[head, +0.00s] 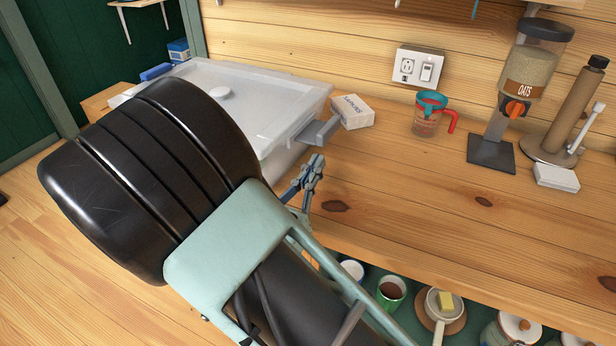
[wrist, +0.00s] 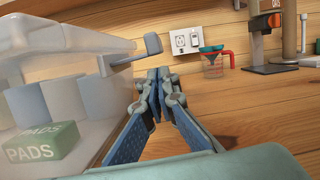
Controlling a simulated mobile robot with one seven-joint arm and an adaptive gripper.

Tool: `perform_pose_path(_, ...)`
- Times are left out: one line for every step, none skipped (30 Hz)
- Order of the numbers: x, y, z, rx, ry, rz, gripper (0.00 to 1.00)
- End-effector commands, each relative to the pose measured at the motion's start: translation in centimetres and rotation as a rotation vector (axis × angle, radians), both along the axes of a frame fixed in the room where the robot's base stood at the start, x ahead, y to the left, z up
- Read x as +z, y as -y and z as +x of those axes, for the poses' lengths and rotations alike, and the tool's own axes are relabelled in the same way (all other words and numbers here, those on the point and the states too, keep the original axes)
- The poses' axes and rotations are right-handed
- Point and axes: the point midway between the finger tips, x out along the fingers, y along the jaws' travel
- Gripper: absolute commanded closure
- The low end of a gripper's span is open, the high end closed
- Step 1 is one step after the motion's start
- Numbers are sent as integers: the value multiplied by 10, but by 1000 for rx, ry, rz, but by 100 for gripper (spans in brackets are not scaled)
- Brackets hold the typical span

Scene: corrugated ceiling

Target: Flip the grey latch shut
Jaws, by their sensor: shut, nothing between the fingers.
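The grey latch (head: 320,131) sticks outward from the right side of a translucent white lidded box (head: 272,95), just under the lid rim. In the wrist view the latch (wrist: 152,44) shows as a grey block on a thin arm, standing out from the box wall (wrist: 118,85). My gripper (head: 317,163) is shut and empty, its fingertips together. It is on the near side of the latch, just below it in the head view. In the wrist view the fingertips (wrist: 159,73) lie below the latch with a visible gap. My arm hides much of the box's front.
A small white carton (head: 353,112) lies right of the latch. A measuring cup (head: 428,115) and an oats dispenser (head: 528,80) stand farther right. Cups and pots sit on a shelf below the counter (head: 430,200). The counter right of my gripper is clear.

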Motion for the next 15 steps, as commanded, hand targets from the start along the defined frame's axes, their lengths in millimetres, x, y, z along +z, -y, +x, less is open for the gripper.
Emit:
perform_pose_path(2,4,9,-4,1,2,100)
perform_pose_path(4,6,13,-2,2,2,100)
perform_pose_path(5,9,19,-3,2,2,100)
perform_pose_path(6,10,23,-3,1,1,100)
perform_pose_path(7,11,27,-1,1,2,100)
perform_pose_path(8,13,31,-1,1,2,100)
perform_pose_path(9,14,34,-2,2,1,100)
perform_pose_path(10,15,37,-2,1,1,100)
perform_pose_path(10,16,39,-1,0,1,100)
perform_pose_path(10,16,41,-1,0,1,100)
perform_pose_path(11,16,42,-1,0,1,100)
perform_pose_path(11,17,43,0,-1,1,100)
perform_pose_path(11,17,43,0,-1,1,100)
perform_pose_path(11,17,44,1,-1,1,100)
perform_pose_path(11,17,44,1,-1,1,100)
